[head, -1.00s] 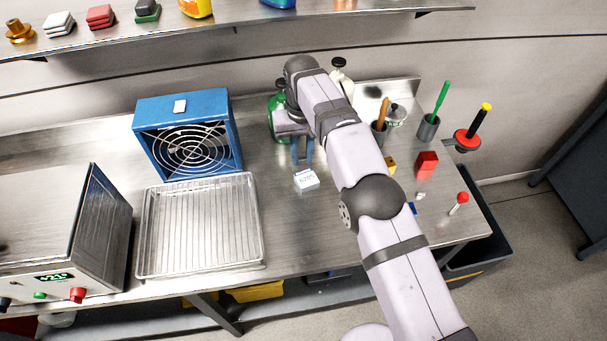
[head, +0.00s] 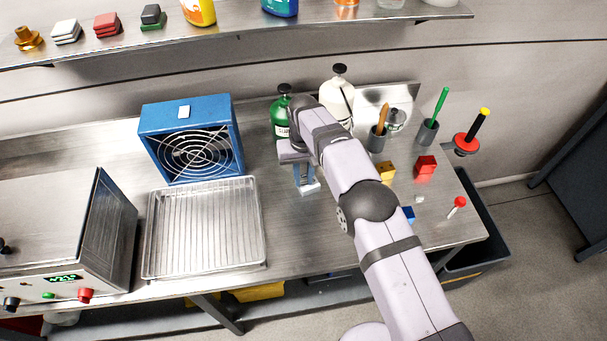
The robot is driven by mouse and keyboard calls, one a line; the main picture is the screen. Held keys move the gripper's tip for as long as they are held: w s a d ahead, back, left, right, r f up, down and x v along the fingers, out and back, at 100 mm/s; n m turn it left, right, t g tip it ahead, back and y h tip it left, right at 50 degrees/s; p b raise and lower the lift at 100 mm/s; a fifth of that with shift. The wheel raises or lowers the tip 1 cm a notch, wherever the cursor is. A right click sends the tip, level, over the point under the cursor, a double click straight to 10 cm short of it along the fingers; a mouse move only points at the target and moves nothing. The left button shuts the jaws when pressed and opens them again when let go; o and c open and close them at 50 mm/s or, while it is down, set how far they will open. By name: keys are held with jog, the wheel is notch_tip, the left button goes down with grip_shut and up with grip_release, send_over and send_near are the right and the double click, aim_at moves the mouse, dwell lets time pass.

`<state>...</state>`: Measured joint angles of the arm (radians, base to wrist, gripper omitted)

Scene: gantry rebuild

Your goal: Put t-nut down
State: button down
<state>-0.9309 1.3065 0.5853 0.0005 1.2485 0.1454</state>
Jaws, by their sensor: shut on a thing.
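My gripper (head: 305,176) has its blue fingers pointing down at a small white block (head: 309,188) on the steel bench. The fingertips are at or just above the block and partly cover it; I cannot tell whether they touch it. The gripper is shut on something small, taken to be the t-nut. The t-nut itself cannot be made out between the fingers.
A wire-racked tray (head: 205,270) and a blue fan box (head: 186,135) stand left of my gripper. A green bottle (head: 281,122) and a white bottle (head: 337,98) stand behind it. Yellow (head: 386,172) and red (head: 426,165) blocks lie right. Bench in front is clear.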

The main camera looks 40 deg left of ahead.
aim_at(304, 183)
jog(key=shift+f, duration=0.15)
jog(key=c, duration=1.6)
grip_release()
jog(key=shift+r, duration=6.2)
